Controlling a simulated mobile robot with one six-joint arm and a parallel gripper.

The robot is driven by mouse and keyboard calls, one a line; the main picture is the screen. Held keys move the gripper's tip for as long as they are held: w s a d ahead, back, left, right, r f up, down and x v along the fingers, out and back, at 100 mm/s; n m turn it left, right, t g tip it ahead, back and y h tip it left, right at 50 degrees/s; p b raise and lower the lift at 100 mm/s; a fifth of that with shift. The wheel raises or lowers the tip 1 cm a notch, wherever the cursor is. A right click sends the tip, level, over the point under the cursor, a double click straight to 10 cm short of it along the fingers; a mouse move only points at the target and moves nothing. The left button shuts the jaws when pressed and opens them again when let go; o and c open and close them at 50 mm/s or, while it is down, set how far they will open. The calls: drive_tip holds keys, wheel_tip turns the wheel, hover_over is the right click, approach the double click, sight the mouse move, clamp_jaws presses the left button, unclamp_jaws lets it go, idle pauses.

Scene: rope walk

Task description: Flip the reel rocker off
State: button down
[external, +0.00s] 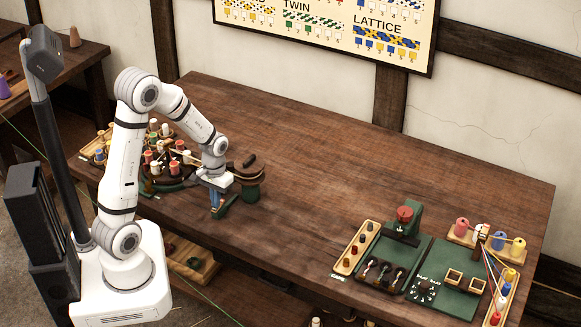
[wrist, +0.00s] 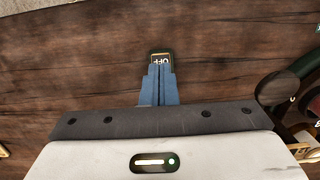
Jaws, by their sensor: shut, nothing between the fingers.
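The reel rocker (wrist: 160,57) shows in the wrist view as a small dark plate with a pale edge and the word OFF, upside down. Its nearer part is hidden behind my fingertips. My gripper (wrist: 160,84) has its two blue fingers shut together with nothing between them. The fingertips are right at the rocker in the picture; I cannot tell whether they touch it or which way it is tipped. In the external view my gripper (external: 214,205) points down over the table beside a green stand; the rocker is too small to make out there.
A green stand with a curved wooden top (external: 248,178) is just right of my gripper. A cluster of bobbins (external: 160,160) stands to the left. A green work board (external: 455,265) with trays and spools is at the far right. The middle of the table (external: 320,185) is clear.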

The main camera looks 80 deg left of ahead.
drive_tip(key=shift+f, duration=0.4)
drive_tip(key=shift+w+a, duration=0.4)
drive_tip(key=shift+a, duration=0.15)
drive_tip(key=shift+w+r+p, duration=0.1)
drive_tip(key=shift+r+p, duration=0.3)
drive_tip(key=shift+r, duration=0.2)
wheel_tip(320, 180, up, 14)
drive_tip(key=p, duration=0.2)
drive_tip(key=shift+w+a+f, duration=0.2)
drive_tip(key=shift+w+a, duration=0.1)
drive_tip(key=shift+a, duration=0.05)
drive_tip(key=shift+w+a+g+h+b, duration=0.55)
drive_tip(key=shift+w+b, duration=0.15)
drive_tip(key=shift+b, duration=0.1)
